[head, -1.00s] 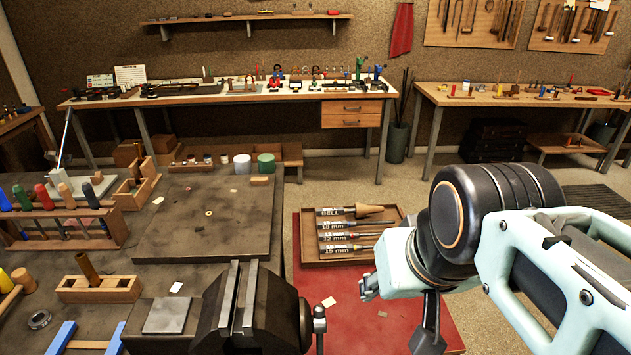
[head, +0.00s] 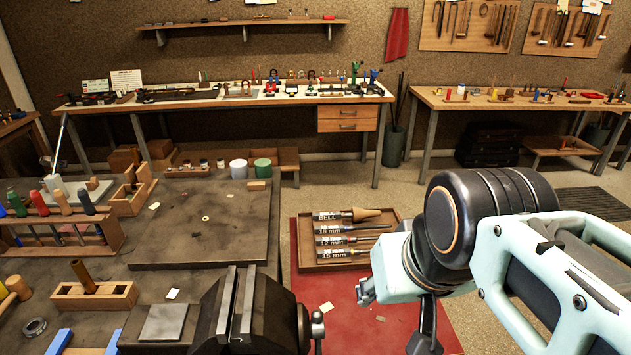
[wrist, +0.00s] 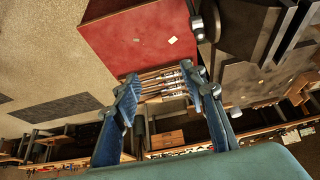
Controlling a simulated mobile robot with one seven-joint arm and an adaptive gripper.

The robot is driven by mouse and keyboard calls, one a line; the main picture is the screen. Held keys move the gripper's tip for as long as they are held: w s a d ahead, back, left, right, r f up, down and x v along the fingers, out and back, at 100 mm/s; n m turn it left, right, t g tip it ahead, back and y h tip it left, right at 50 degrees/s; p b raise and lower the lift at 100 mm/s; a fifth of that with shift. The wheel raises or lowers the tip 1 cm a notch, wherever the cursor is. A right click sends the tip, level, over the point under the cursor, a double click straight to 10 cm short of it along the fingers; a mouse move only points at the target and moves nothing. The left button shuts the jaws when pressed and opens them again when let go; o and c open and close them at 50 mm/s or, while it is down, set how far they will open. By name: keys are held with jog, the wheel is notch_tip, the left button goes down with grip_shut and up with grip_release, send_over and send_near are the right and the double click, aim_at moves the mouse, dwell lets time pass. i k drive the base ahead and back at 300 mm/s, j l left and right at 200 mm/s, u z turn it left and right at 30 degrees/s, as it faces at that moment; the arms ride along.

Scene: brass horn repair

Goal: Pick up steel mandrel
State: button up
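Several mandrels lie in a wooden tray (head: 297,240) on the red mat. The top one has a wide tan cone and a BELL label. Below it lie slim steel mandrels (head: 370,227) with dark labels that read 18 mm, 12 mm and 15 mm. My gripper (head: 385,305) hangs to the lower right of the tray, above the red mat and apart from the mandrels. In the wrist view my gripper (wrist: 163,85) has its two blue fingers spread. The mandrels (wrist: 162,84) show between the fingertips, farther off, with nothing held.
The red mat (head: 370,305) is mostly bare, with small paper scraps. A dark vise (head: 255,315) stands left of my gripper. A dark board (head: 205,225) and tool racks lie farther left. Workbenches line the back wall.

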aim_at(357, 239)
jog(key=z, duration=0.45)
jog(key=l+z, duration=0.2)
jog(key=z, duration=0.2)
jog(key=l+z, duration=0.2)
jog(key=z, duration=0.15)
jog(key=i+l+z, duration=0.15)
jog(key=l, duration=0.25)
jog(key=i+l+z, duration=0.15)
jog(key=l, duration=0.2)
jog(key=i+l+z, duration=0.3)
jog(key=i+l, duration=0.3)
jog(key=i+l+u, duration=0.25)
jog(key=i, duration=0.2)
jog(key=i+l+u, duration=0.25)
jog(key=i, duration=0.2)
jog(key=i+j+u, duration=0.1)
jog(key=i+u, duration=0.35)
jog(key=i+l+u, duration=0.1)
jog(key=i+u, duration=0.75)
jog(key=i+l+u, duration=0.1)
jog(key=i+u, duration=0.3)
jog(key=i, duration=0.15)
jog(key=i+u, duration=0.2)
jog(key=u, duration=0.2)
jog(key=i+u, duration=0.2)
jog(key=u, duration=0.15)
jog(key=i+u, duration=0.2)
jog(key=u, duration=0.2)
